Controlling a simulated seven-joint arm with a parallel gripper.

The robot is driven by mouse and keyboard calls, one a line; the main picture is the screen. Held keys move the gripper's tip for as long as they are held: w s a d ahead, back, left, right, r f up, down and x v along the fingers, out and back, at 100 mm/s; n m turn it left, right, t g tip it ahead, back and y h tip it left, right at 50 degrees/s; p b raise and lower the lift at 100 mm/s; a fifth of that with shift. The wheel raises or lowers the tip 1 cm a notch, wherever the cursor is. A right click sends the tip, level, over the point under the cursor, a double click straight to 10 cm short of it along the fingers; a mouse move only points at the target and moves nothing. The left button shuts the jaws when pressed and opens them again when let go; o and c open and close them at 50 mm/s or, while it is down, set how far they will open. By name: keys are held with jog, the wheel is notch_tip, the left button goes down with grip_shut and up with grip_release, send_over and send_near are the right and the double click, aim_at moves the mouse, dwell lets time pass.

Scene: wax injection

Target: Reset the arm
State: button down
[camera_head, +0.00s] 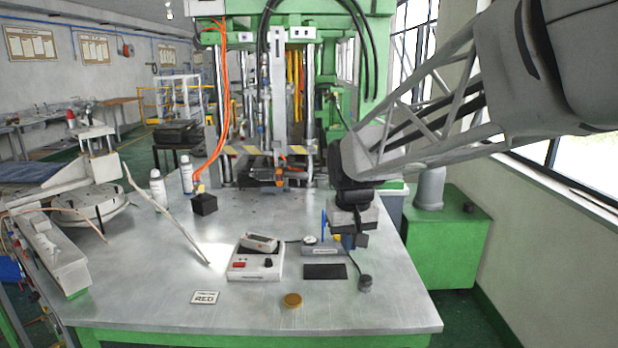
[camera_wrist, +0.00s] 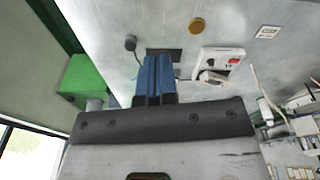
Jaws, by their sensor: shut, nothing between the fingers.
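My gripper (camera_head: 347,241) hangs over the right part of the metal table (camera_head: 130,290), held above it. In the wrist view its two blue fingers (camera_wrist: 157,62) lie side by side, shut, with nothing between them. The fingers partly cover a dark flat pad in that view. In the head view, the arm comes in from the upper right, and the wrist hides part of the table behind it.
A white box with a red button (camera_head: 255,266), a small grey device (camera_head: 322,248), a dark pad (camera_head: 325,271), a brass disc (camera_head: 292,300) and a "RED" card (camera_head: 205,297) lie nearby. Two white bottles (camera_head: 158,188) stand left. A green machine (camera_head: 345,60) stands behind.

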jog(key=s+d+f+m, duration=0.1)
jog(key=s+d, duration=0.2)
jog(key=s, duration=0.6)
jog(key=s+d+f, duration=0.2)
jog(key=s+d, duration=0.1)
jog(key=s, duration=0.5)
jog(key=s+d+f+m+t, duration=0.1)
jog(key=s+d, duration=0.3)
jog(key=s, duration=0.5)
jog(key=shift+s+f+m, duration=0.2)
jog(key=shift+s+m, duration=0.1)
jog(key=shift+s, duration=0.05)
jog(key=shift+w+d, duration=0.1)
